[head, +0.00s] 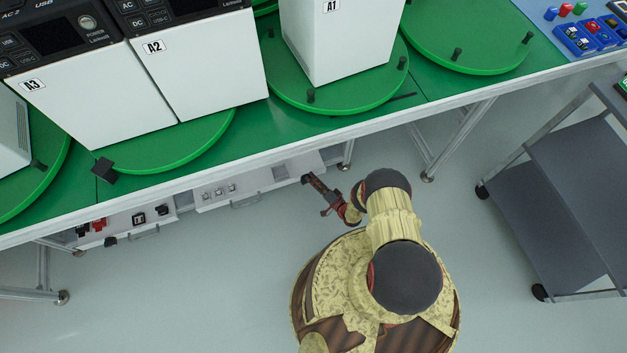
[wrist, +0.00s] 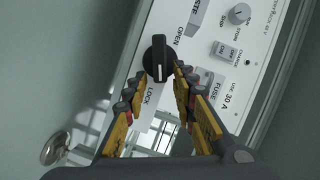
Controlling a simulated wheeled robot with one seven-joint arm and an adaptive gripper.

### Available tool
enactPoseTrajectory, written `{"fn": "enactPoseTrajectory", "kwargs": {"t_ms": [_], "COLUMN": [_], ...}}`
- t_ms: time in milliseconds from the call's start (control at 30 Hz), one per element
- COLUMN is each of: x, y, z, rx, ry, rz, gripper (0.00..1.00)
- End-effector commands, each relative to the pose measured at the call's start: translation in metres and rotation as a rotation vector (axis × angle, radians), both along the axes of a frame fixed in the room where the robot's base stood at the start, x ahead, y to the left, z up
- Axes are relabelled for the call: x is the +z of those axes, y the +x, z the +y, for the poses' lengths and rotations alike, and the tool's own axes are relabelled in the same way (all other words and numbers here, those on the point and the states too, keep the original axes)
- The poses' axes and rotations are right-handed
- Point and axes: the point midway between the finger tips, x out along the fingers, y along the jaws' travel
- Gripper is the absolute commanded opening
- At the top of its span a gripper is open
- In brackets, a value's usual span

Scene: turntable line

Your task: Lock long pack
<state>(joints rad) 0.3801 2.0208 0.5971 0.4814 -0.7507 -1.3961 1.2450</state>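A gap shows on both sides, and nothing is held. In the head view my gripper (head: 309,180) is low at the bench's front edge, by a long white unit (head: 262,180) under the bench. Its knob is not visible there.
The green bench (head: 270,125) overhangs the unit. White packs A1 (head: 340,45), A2 (head: 200,75) and A3 (head: 75,105) stand on green turntables. Another under-bench unit (head: 125,218) is at left. A grey cart (head: 560,190) stands at right. The floor between is clear.

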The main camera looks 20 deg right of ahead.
Motion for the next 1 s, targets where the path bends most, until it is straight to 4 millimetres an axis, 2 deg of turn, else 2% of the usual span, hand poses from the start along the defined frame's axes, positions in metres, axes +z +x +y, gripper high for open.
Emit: {"fn": "enactPoseTrajectory", "kwargs": {"t_ms": [367, 800, 1000], "x": [0.000, 0.009, 0.011], "y": [-0.003, -0.058, -0.069], "z": [-0.001, -0.024, -0.026], "rx": [0.000, -0.002, 0.000], "ry": [0.001, 0.001, 0.000], "rz": [0.000, 0.000, -0.001], "gripper": [0.31, 0.31, 0.31]}}
